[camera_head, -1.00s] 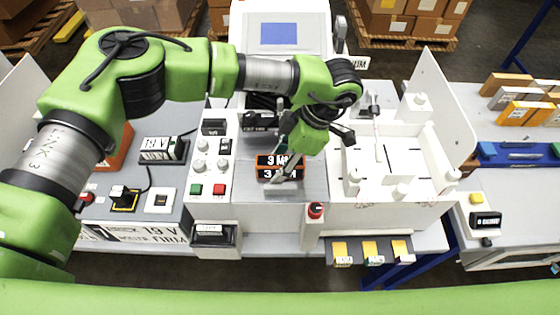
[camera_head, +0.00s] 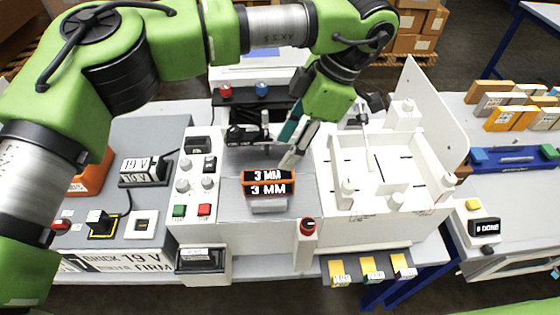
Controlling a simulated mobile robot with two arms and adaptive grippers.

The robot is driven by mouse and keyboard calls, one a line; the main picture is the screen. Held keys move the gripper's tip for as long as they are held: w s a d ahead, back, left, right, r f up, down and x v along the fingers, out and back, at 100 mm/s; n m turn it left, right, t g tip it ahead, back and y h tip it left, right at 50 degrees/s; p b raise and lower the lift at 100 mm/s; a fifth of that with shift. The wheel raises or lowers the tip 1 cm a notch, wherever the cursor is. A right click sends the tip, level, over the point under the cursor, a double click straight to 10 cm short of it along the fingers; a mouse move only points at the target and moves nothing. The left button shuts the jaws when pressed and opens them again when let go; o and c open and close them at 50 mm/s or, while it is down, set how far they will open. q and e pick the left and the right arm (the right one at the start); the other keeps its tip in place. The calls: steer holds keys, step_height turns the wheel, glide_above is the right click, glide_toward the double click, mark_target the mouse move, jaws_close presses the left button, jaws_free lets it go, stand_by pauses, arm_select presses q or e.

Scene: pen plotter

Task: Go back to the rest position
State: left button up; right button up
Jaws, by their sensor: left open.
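My left arm comes in from the left and reaches across the top of the head view. My left gripper (camera_head: 293,152) hangs open above the back of the machine's grey plate, behind and to the right of the orange-framed block marked "3 MM" (camera_head: 268,183). Nothing shows between its fingers, and it looks apart from the block.
The white plotter tray (camera_head: 372,205) with posts and a tall side panel stands to the right. A red-capped post (camera_head: 306,245) and a button panel (camera_head: 192,212) flank the plate. A blue tray (camera_head: 512,158) and several boxes (camera_head: 510,118) lie farther right.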

arm_select(q)
steer(key=shift+d+r, duration=0.1)
steer(key=shift+r, duration=0.25)
